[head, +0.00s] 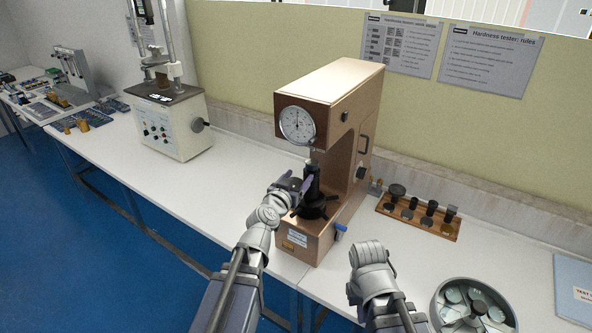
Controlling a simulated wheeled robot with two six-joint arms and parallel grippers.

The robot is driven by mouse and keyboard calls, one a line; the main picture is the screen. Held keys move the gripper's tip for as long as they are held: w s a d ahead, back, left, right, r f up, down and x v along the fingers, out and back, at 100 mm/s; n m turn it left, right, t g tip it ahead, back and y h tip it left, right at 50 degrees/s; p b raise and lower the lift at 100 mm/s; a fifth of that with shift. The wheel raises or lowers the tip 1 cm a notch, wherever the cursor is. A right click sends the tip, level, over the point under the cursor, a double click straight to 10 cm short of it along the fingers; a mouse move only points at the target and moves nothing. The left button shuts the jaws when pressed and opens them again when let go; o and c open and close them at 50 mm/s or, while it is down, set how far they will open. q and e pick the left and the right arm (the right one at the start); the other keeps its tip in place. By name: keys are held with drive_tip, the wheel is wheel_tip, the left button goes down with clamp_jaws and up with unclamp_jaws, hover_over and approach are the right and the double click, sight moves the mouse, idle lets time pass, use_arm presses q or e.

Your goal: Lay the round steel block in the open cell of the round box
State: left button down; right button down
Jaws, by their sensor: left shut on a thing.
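My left gripper (294,184) is at the anvil post of the wooden-cased hardness tester (340,105), left of the dark spindle. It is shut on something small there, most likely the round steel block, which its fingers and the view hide. The round box (436,308) is grey and open-topped, at the bottom right, cut by the lower edge. Several pale round discs lie in its cells; which cell is open is hard to tell. My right gripper (370,252) is over the front table, left of the box; its fingers are hidden.
A wooden rack (411,226) with several dark anvils stands behind the round box. A blue-grey booklet (573,285) lies at the right edge. A second tester (168,125) stands at the left.

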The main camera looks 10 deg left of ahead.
sight(294, 185)
use_arm(q)
drive_tip(key=shift+v, duration=1.1)
drive_tip(key=shift+f, duration=0.2)
use_arm(e)
drive_tip(key=shift+s+a, duration=0.3)
drive_tip(key=shift+a, duration=0.1)
